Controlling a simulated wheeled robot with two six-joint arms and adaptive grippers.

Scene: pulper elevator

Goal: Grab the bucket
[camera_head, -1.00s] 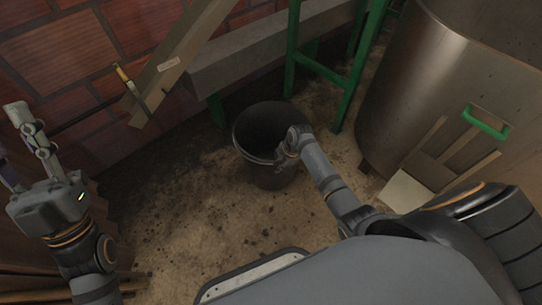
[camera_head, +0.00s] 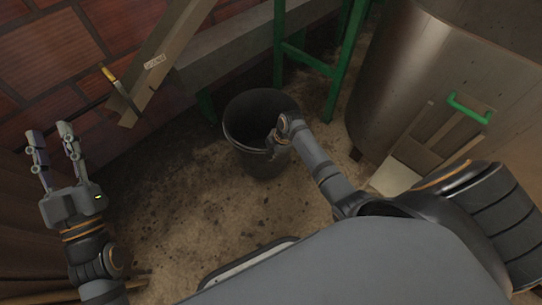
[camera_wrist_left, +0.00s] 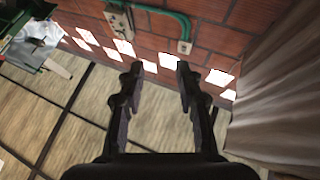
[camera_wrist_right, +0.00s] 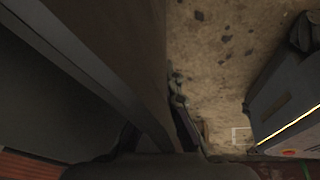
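The dark grey bucket (camera_head: 245,150) stands upright on the dirt floor near the middle of the head view, its open top facing up. My right gripper (camera_head: 274,146) is at the near right side of its rim. In the right wrist view the bucket (camera_wrist_right: 125,40) fills the left side, and one finger lies along its outer wall. The other finger is hidden behind the rim, so I cannot tell whether the gripper is closed on it. My left gripper (camera_head: 50,133) is open and empty at the far left, away from the bucket; its spread fingers show in the left wrist view (camera_wrist_left: 155,75).
A large metal tank (camera_head: 415,80) stands right of the bucket. Green metal legs (camera_head: 280,45) and a concrete ledge (camera_head: 230,52) are behind it. A leaning wooden board (camera_head: 165,55) stands at the brick wall (camera_head: 50,55). The floor left of the bucket is clear.

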